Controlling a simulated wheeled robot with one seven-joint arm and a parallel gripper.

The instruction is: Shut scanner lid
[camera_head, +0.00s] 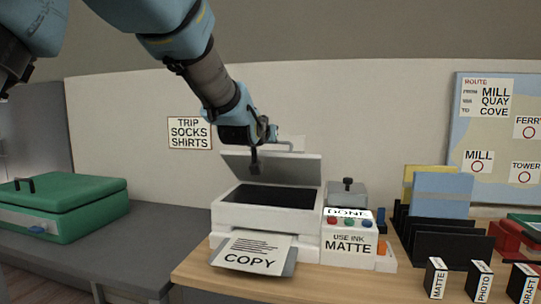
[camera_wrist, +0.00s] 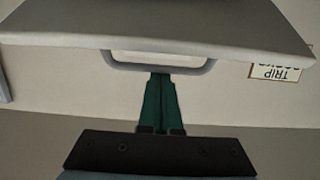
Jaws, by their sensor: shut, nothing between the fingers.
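The white scanner (camera_head: 265,215) stands on the wooden desk with its grey lid (camera_head: 305,170) raised and tilted back, the dark bed open below. A grey loop handle (camera_head: 292,144) stands on the lid's upper edge. My gripper (camera_head: 271,133) is at the upper edge of the lid, close to the left part of the handle. The wrist view is upside down; it shows the lid (camera_wrist: 150,25), the handle (camera_wrist: 205,68) and my green fingers (camera_wrist: 160,90) together, with tips near the handle bar. Whether they touch it is unclear.
A printed COPY sheet (camera_head: 253,251) lies on the tray at the scanner's front. Black file holders (camera_head: 450,247) and small labelled boxes (camera_head: 436,278) are farther right. A green case (camera_head: 65,208) is on the grey surface at left.

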